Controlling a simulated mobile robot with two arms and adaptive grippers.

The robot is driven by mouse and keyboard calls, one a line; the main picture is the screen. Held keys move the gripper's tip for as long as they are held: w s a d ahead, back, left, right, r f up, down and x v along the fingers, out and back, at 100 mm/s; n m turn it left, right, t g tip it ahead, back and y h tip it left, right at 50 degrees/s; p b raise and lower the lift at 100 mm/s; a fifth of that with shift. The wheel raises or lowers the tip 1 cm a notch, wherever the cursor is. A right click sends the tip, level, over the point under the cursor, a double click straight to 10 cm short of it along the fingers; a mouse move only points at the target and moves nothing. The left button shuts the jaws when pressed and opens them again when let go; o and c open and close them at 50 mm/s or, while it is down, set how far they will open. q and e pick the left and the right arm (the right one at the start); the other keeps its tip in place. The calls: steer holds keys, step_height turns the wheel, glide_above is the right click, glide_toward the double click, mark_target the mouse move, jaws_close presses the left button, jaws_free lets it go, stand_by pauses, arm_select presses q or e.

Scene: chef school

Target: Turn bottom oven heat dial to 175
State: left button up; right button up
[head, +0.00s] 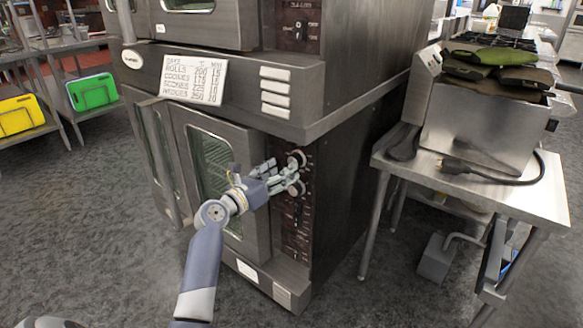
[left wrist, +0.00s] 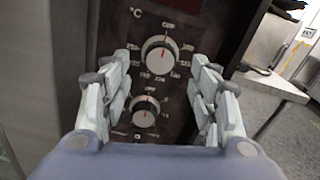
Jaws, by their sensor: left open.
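The bottom oven (head: 218,172) stands in the middle of the head view, with a dark control panel (head: 297,238) right of its glass door. In the left wrist view, the heat dial (left wrist: 160,57) is a round silver knob marked °C, with its red mark at the top near OFF. A smaller dial (left wrist: 146,111) sits below it. My left gripper (head: 298,174) is at the upper part of the panel. Its fingers are open, one on each side of the heat dial; I cannot tell if they touch it. My right gripper is not in view.
A sign (head: 195,80) on the oven lists Cookies 175. A steel table (head: 520,190) with a metal appliance (head: 480,130) stands to the right. Green and yellow boards (head: 92,92) are on a rack at left. Grey floor is free in front.

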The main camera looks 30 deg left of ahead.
mark_target(296, 160)
arm_select(q)
steer(key=shift+w+d+b, duration=0.2)
steer(key=shift+w+b, duration=0.3)
steer(key=shift+w, duration=2.2)
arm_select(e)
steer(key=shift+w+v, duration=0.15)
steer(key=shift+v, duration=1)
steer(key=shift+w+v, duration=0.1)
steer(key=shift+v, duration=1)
arm_select(q)
steer(key=shift+c, duration=0.5)
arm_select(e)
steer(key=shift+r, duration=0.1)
arm_select(q)
steer(key=c, duration=1)
